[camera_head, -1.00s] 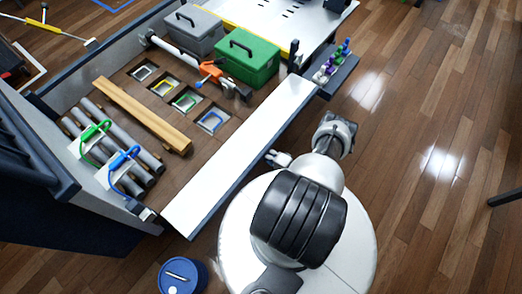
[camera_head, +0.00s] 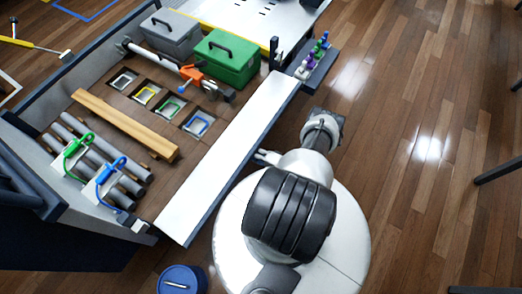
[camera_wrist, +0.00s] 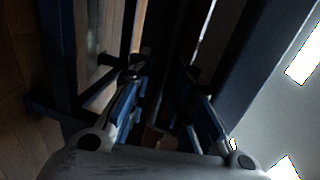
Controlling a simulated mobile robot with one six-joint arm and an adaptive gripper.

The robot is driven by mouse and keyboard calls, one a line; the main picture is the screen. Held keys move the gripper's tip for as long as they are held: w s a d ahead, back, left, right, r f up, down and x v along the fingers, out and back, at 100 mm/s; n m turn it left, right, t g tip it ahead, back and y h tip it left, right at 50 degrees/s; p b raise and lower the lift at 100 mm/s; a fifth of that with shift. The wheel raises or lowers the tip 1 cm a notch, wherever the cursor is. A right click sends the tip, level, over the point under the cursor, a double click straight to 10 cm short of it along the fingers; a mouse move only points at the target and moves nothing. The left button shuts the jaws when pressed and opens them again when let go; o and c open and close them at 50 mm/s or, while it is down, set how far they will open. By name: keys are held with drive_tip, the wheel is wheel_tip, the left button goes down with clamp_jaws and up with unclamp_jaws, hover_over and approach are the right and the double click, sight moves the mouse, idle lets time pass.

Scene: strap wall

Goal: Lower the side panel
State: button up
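The side panel (camera_head: 225,160) is a long white board with a dark blue edge along the near side of the cargo bed. Its broad white face shows in the head view; its exact tilt is hard to judge. My arm bends beside the panel's outer side. A small grey part of what looks like my gripper (camera_head: 266,157) shows at the panel's outer edge, largely hidden by my arm. In the dark wrist view my gripper (camera_wrist: 162,82) has its two blue-padded fingers apart, with dark bars beyond. I cannot make out anything held between them.
The bed holds a green toolbox (camera_head: 228,58), a grey toolbox (camera_head: 172,33), a wooden beam (camera_head: 125,124), grey pipes and several coloured straps. A small rack (camera_head: 316,62) sits beyond the panel's far end. A blue drum (camera_head: 181,281) stands near my base. Floor at right is mostly clear.

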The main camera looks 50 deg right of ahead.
drive_tip(key=a+v, duration=0.1)
drive_tip(key=v, duration=1)
drive_tip(key=shift+s+d, duration=0.3)
drive_tip(key=shift+d, duration=0.1)
drive_tip(key=shift+r, duration=0.1)
